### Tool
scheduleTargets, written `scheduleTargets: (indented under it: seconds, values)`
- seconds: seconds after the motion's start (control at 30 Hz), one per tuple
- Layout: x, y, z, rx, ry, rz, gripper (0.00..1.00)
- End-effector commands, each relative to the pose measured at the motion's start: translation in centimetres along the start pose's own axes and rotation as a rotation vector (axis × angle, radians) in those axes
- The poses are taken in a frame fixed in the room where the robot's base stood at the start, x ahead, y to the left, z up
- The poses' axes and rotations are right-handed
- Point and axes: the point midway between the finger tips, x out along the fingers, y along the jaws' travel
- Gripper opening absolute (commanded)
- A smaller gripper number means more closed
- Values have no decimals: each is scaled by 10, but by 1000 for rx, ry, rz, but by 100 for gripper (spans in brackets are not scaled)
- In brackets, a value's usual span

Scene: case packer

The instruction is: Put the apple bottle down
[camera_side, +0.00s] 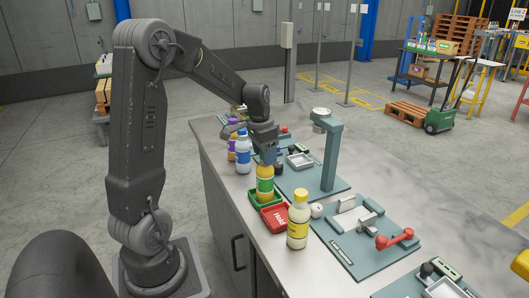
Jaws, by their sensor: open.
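A bottle with yellow-orange contents and a green label band (265,184) stands upright in the green tray (252,203) on the bench. Its label is too small to read, so I cannot tell for sure that it is the apple bottle. My gripper (267,160) is directly above it, pointing down, with the jaws open at the bottle's top. The gripper hides the cap, and I cannot tell whether a finger touches it.
A red tray marked Hold (276,219) adjoins the green tray. A pale yellow bottle (298,222) stands to its right. A blue bottle (243,152) and a purple one (231,139) stand behind. A teal post fixture (331,155) and a red-handled clamp fixture (366,236) are to the right.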

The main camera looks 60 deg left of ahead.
Motion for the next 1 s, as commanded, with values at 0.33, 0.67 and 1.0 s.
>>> scheduleTargets:
  seconds: [0.33,0.67,1.0]
  values:
    - [-10,0,-1,0,3,-2,60]
    - [-76,-1,-1,0,5,-4,60]
    - [-121,0,-1,1,2,-1,60]
